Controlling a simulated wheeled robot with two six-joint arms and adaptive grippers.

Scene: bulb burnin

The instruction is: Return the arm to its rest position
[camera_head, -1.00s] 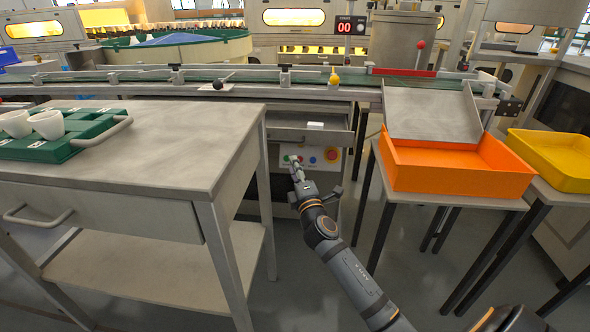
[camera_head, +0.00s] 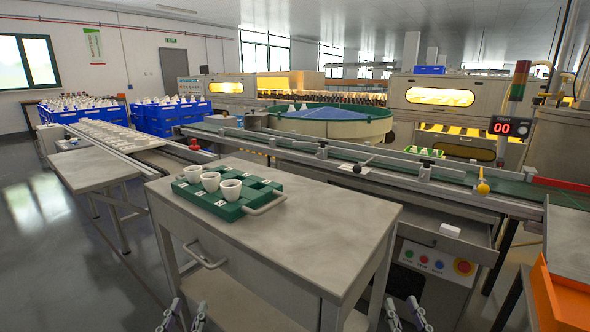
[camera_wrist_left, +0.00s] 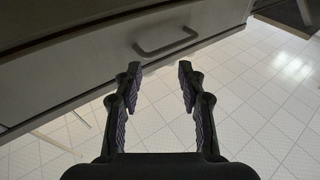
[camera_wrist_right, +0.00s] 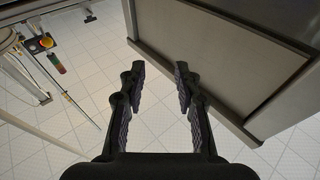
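My left gripper (camera_head: 184,316) shows at the bottom edge of the head view, in front of the steel cart (camera_head: 290,240). In the left wrist view its two fingers (camera_wrist_left: 158,88) stand apart with nothing between them, below the cart's drawer handle (camera_wrist_left: 165,42). My right gripper (camera_head: 408,316) shows at the bottom edge of the head view, to the right of the cart. In the right wrist view its fingers (camera_wrist_right: 158,88) are apart and empty above the tiled floor. The rest of both arms is out of the head view.
A green tray (camera_head: 222,207) with white cups stands on the cart. A control panel (camera_head: 437,263) with coloured buttons is behind my right gripper. A conveyor (camera_head: 370,168) runs behind the cart. An orange bin (camera_head: 560,300) is at the right edge. Open floor lies left.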

